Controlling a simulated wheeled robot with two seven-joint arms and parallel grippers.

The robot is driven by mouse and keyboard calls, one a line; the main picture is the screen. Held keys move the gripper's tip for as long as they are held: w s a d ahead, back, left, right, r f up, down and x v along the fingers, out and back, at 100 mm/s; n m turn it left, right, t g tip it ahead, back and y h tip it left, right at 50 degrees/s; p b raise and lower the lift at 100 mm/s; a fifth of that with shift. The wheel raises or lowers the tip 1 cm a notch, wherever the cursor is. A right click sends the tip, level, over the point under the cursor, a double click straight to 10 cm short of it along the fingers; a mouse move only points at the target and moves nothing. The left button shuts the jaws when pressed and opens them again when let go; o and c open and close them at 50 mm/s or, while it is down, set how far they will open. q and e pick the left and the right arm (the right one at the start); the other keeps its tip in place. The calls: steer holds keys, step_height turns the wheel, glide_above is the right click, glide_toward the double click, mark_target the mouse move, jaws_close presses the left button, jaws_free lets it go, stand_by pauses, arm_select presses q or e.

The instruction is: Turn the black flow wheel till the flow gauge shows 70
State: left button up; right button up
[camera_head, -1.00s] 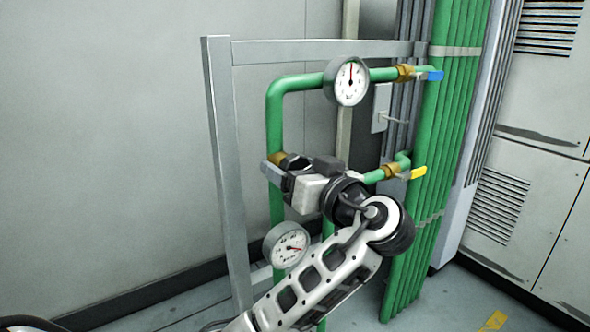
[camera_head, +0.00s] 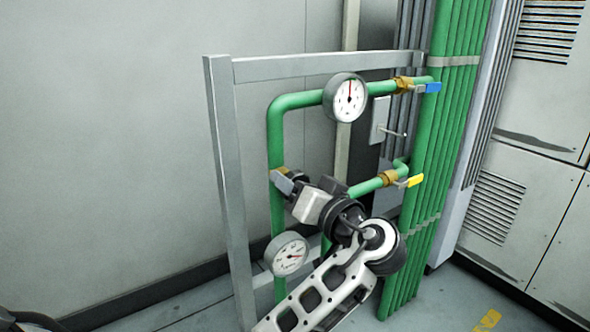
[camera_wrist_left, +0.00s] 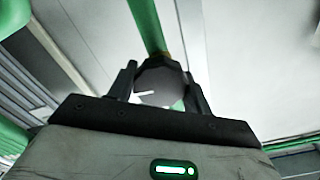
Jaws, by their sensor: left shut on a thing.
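My left gripper (camera_head: 284,182) reaches the left upright of the green pipe, beside a brass fitting (camera_head: 278,172). In the left wrist view its two fingers (camera_wrist_left: 164,88) are shut on the dark, many-sided black flow wheel (camera_wrist_left: 158,76), which has a white mark. In the head view the wheel is mostly hidden by the gripper. An upper round gauge (camera_head: 346,97) has its needle pointing about straight up. A lower round gauge (camera_head: 287,254) has a reddish needle pointing right. Their numbers are too small to read, and I cannot tell which shows flow. My right gripper is out of view.
A grey frame (camera_head: 226,170) stands around the piping. A blue-handled valve (camera_head: 432,87) and a yellow-handled valve (camera_head: 415,181) sit at the right, before several green pipes (camera_head: 458,130). A grey box with a lever (camera_head: 379,120) is behind.

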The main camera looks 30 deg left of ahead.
arm_select(q)
steer(key=shift+r+m+p, duration=0.25)
steer(key=shift+m+p, duration=0.75)
steer(key=shift+p, duration=0.1)
steer(key=shift+m+p, duration=0.5)
steer(key=shift+p, duration=0.15)
steer(key=shift+m+p, duration=0.5)
steer(key=shift+p, duration=0.1)
steer(key=m+p, duration=0.4)
steer(key=p, duration=0.2)
steer(key=shift+d+f+m, duration=0.1)
steer(key=shift+f+m, duration=0.05)
steer(key=shift+m, duration=0.25)
steer(key=shift+f+m+p, duration=0.1)
steer(key=shift+m+p, duration=0.8)
steer(key=shift+p, duration=0.05)
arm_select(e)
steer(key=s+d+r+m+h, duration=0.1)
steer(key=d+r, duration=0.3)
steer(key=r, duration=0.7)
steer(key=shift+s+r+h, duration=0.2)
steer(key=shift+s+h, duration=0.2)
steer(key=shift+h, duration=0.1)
arm_select(q)
steer(key=shift+f, duration=0.15)
steer(key=o, duration=1)
steer(key=shift+c, duration=0.2)
